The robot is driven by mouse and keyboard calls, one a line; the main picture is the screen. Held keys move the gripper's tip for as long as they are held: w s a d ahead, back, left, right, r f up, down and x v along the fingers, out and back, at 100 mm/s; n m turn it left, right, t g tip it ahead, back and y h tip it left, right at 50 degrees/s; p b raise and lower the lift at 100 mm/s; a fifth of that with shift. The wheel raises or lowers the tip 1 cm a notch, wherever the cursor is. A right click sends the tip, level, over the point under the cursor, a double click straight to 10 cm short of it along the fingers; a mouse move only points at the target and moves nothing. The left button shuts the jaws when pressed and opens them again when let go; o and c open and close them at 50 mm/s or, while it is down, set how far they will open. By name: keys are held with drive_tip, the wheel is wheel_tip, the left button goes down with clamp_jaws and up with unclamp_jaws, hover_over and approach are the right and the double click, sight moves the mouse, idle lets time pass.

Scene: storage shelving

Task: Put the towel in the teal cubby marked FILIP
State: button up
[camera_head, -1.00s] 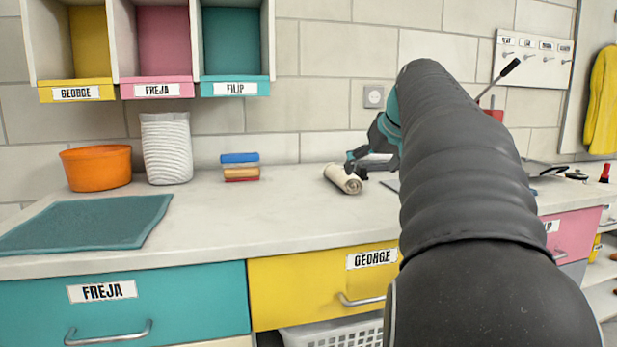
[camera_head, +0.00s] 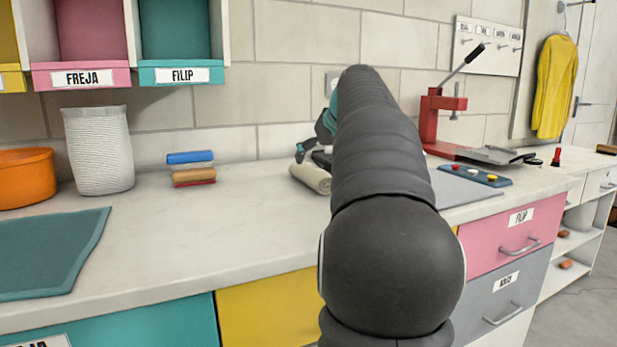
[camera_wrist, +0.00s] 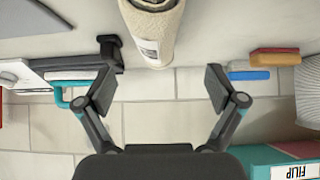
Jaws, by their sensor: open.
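A rolled cream towel (camera_head: 312,177) lies on the counter in the head view, just left of my arm. In the wrist view the towel (camera_wrist: 153,30) is at the top centre, with a small label on it. My gripper (camera_wrist: 158,85) is open and empty, its fingers spread apart, and the towel lies beyond the fingertips. In the head view my gripper is mostly hidden behind my arm. The teal cubby marked FILIP (camera_head: 182,74) is on the wall at upper left and looks empty; its label edge also shows in the wrist view (camera_wrist: 262,160).
Stacked blue, tan and red items (camera_head: 191,168) stand left of the towel. A white ribbed basket (camera_head: 99,150) and an orange bowl (camera_head: 26,178) are further left. A red press (camera_head: 432,120) stands right of my arm.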

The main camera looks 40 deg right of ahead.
sight(313, 168)
drive_tip(key=shift+x, duration=4.15)
drive_tip(key=shift+s+f, duration=0.1)
drive_tip(key=c, duration=1.6)
drive_tip(key=shift+o, duration=0.2)
wheel_tip(313, 168, up, 10)
drive_tip(key=shift+d+f+p, duration=0.1)
drive_tip(key=shift+f+p, duration=0.1)
drive_tip(key=shift+p, duration=0.9)
drive_tip(key=shift+r, duration=0.2)
